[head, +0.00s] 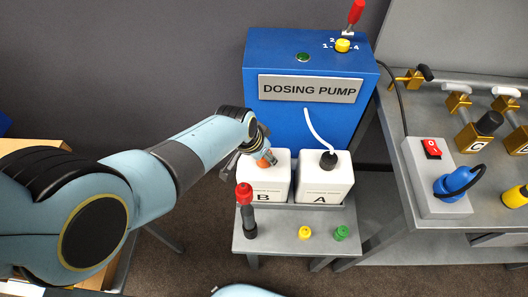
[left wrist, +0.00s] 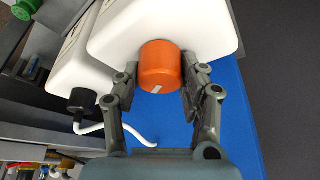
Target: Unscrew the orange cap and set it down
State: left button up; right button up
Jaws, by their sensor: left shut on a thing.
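The orange cap (head: 267,158) sits at the top of the white bottle B (head: 262,185); my gripper partly covers it in the head view. In the left wrist view the orange cap (left wrist: 165,67) shows whole, with a small pale mark on its face, against the white bottle (left wrist: 215,25). My left gripper (head: 258,150) is shut on the cap, with one finger on each side of it. Whether the cap is loose on the neck cannot be told. My right gripper is not in view.
White bottle A (head: 325,180), with a black cap and white tube, stands beside B. The small grey table (head: 270,238) holds a red-and-black tool (head: 246,208), a yellow cap (head: 305,232) and a green cap (head: 341,232). The blue dosing pump (head: 310,60) is behind. Table room between them is bare.

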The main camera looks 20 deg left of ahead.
pick_arm(q)
jog(key=shift+w+r+n, duration=0.15)
jog(key=shift+w+n, duration=0.05)
jog(key=shift+n, duration=0.4)
jog(key=o, duration=1.2)
jog(key=shift+s, duration=0.15)
